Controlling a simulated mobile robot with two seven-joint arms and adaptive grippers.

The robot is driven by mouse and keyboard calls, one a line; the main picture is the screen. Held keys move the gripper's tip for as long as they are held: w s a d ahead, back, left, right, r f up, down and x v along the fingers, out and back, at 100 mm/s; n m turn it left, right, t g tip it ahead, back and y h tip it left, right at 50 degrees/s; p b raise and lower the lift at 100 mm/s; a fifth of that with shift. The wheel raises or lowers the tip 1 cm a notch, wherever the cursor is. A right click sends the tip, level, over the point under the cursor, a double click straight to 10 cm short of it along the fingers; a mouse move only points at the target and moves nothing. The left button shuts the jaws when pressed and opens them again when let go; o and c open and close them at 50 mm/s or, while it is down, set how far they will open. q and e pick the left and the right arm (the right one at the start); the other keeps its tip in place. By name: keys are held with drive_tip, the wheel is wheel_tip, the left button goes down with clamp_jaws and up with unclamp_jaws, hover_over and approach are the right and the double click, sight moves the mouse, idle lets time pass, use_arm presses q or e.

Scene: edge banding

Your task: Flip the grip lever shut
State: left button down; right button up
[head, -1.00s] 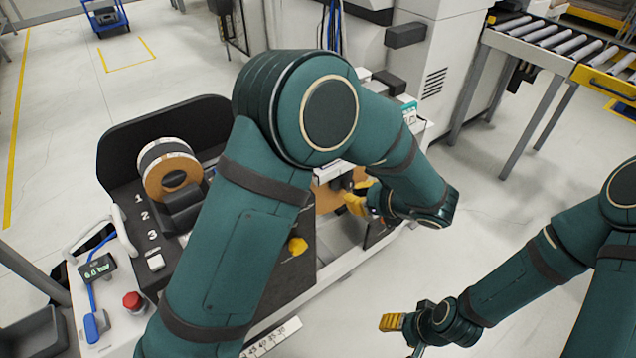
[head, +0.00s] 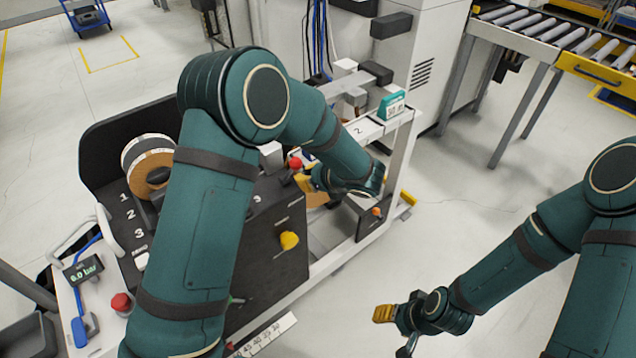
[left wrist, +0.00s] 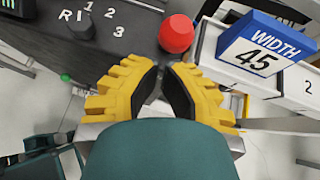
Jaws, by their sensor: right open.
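A red ball knob (head: 295,163), which may belong to the grip lever, shows just beyond my left gripper (head: 309,181) in the head view. In the left wrist view the red knob (left wrist: 176,34) lies ahead of the fingertips, apart from them. The lever's arm is not clearly visible. My left gripper (left wrist: 163,72) has its yellow fingertips nearly together, with nothing seen between them. My right gripper (head: 396,332) is open and empty over the floor at the lower right of the head view.
A blue and white WIDTH 45 block (left wrist: 256,50) stands right of the knob. A dark panel (head: 262,290) carries a yellow knob (head: 289,240). A tape roll (head: 148,163) and a red button (head: 121,303) are at the left. Open floor lies right of the cart.

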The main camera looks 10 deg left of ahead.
use_arm(q)
drive_tip(key=shift+w+a, duration=0.15)
drive_tip(key=shift+a, duration=0.05)
idle(0.3)
